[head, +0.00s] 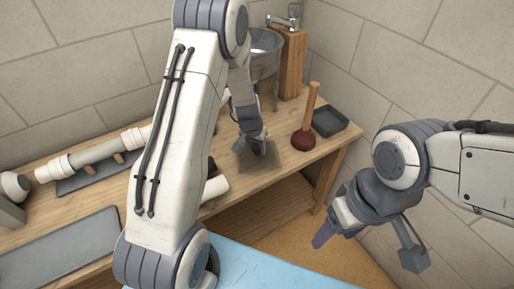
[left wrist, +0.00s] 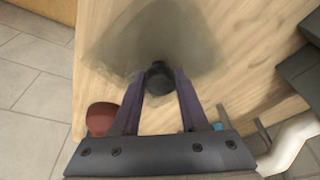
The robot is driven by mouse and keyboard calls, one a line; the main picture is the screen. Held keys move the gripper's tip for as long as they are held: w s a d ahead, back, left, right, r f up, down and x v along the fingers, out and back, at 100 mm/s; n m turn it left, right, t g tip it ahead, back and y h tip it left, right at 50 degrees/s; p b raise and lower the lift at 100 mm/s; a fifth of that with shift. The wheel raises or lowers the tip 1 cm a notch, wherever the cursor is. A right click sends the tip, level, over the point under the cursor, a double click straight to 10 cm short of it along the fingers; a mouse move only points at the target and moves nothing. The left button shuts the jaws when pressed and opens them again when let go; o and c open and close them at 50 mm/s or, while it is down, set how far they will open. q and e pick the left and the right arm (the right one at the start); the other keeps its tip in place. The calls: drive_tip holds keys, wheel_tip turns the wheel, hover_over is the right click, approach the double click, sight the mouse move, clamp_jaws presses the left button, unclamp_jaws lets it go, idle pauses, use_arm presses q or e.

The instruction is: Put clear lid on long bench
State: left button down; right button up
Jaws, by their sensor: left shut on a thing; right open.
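The clear lid is see-through and smoky, with a dark round knob. In the left wrist view the lid (left wrist: 150,35) spreads ahead of the fingers over pale wood. In the head view the lid (head: 262,171) shows as a faint dark patch at the right part of the long bench (head: 180,154). My left gripper (head: 250,150) is shut on the knob, which sits between its fingertips in the left wrist view (left wrist: 159,80). I cannot tell whether the lid touches the bench top. My right gripper (head: 368,250) is open and empty, off the bench at right.
A plunger (head: 304,137) stands close to the right of the lid, with a black tray (head: 329,121) behind it. A clear container (head: 264,55) and a wooden post with a tap (head: 289,62) are behind. White pipes (head: 95,153) and a grey mat (head: 60,255) lie left.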

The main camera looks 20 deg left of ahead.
use_arm(q)
drive_tip(key=shift+f, duration=0.1)
drive_tip(key=shift+c, duration=2.1)
unclamp_jaws()
